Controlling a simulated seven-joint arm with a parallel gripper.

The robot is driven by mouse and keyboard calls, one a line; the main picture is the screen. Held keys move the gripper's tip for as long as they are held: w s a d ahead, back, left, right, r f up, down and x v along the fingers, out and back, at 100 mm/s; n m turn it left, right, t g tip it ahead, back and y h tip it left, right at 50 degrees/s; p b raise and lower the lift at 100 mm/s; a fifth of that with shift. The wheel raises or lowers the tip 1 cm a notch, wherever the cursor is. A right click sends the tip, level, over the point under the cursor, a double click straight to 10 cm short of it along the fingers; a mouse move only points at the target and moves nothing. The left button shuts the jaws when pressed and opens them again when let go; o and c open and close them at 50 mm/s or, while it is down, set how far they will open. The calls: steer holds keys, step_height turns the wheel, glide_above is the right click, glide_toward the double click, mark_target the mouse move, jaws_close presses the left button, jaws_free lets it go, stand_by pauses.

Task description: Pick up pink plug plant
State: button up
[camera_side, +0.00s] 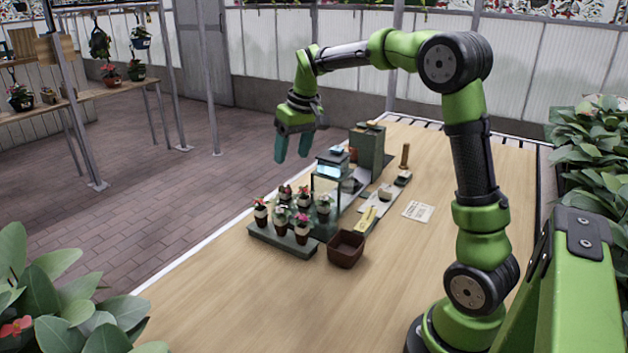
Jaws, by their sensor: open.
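Several small plug plants in brown pots stand on a dark tray (268,242) at the left front of the wooden table. Their flowers look red and pink; one pink-flowered plant (302,229) stands at the tray's right front. Another plant (261,213) with a reddish-pink flower stands at the left end. The flowers are too small to tell their colours for sure. My gripper (294,149) hangs above and behind the tray, fingers pointing down, open and empty. It is well clear of the plants.
A brown square pot (346,249) stands right of the tray. A glass-sided box (326,190) and a grey-green box (369,148) stand behind. The table's front is clear.

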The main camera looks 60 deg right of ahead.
mark_target(285, 186)
steer(key=w+d+n+g, duration=0.1)
steer(key=w+d+n, duration=0.3)
steer(key=w+d, duration=0.15)
steer(key=f, duration=0.5)
steer(key=w+f, duration=0.1)
steer(key=f, duration=0.4)
steer(key=w+f, duration=0.1)
steer(key=f, duration=0.4)
steer(key=shift+d+f, duration=0.2)
steer(key=shift+d, duration=0.15)
steer(key=c, duration=1.1)
